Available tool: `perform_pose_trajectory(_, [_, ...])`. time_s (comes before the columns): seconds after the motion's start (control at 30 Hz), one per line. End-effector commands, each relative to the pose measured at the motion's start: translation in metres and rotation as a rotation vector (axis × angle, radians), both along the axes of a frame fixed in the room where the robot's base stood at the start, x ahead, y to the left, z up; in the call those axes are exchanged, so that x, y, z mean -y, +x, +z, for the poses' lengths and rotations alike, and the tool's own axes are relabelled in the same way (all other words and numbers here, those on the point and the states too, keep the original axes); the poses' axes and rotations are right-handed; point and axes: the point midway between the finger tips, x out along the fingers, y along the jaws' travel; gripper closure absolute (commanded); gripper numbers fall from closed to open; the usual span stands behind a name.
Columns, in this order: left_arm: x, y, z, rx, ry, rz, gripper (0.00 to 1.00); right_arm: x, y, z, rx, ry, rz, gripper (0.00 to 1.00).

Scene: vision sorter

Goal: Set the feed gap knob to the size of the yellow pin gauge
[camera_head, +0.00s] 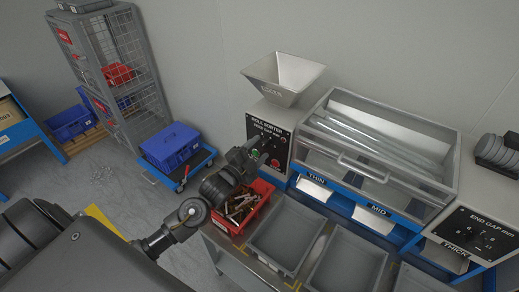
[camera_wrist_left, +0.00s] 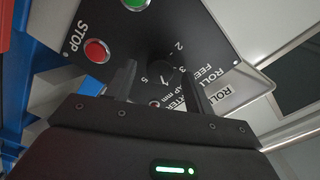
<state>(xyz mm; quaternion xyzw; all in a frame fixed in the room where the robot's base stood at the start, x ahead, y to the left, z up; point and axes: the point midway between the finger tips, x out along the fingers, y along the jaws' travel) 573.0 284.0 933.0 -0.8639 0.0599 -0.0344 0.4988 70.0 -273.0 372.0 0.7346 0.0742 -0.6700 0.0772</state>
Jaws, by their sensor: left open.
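The feed gap knob sits on the black roll sorter panel (camera_head: 259,127), mostly hidden behind my left gripper (camera_head: 262,153). In the left wrist view the dark knob (camera_wrist_left: 182,82) lies between the open fingers of the left gripper (camera_wrist_left: 160,88), with white dial numbers beside it. I cannot tell whether the fingers touch it, nor read its setting. I cannot make out a yellow pin gauge. My right gripper is not in view.
The panel's red stop button (camera_wrist_left: 97,50) and green button (camera_wrist_left: 136,4) are close to the fingers. A red bin (camera_head: 262,189) of small parts stands below the arm. Grey trays (camera_head: 287,232) and a clear-lidded sorter (camera_head: 385,150) lie to the right.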

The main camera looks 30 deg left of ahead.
Motion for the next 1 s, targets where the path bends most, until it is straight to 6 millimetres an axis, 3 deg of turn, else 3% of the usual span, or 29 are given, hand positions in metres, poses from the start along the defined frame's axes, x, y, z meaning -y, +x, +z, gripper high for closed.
perform_pose_trajectory(0.3, [-0.008, -0.061, -0.003, -0.002, 0.0, -0.001, 0.47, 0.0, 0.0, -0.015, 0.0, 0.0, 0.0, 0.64])
perform_pose_trajectory(0.5, [-0.012, -0.089, -0.002, -0.002, 0.0, -0.001, 0.47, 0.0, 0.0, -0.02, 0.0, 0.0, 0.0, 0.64])
perform_pose_trajectory(1.0, [-0.013, -0.098, 0.0, 0.0, 0.0, -0.001, 0.47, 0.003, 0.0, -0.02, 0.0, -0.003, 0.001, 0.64])
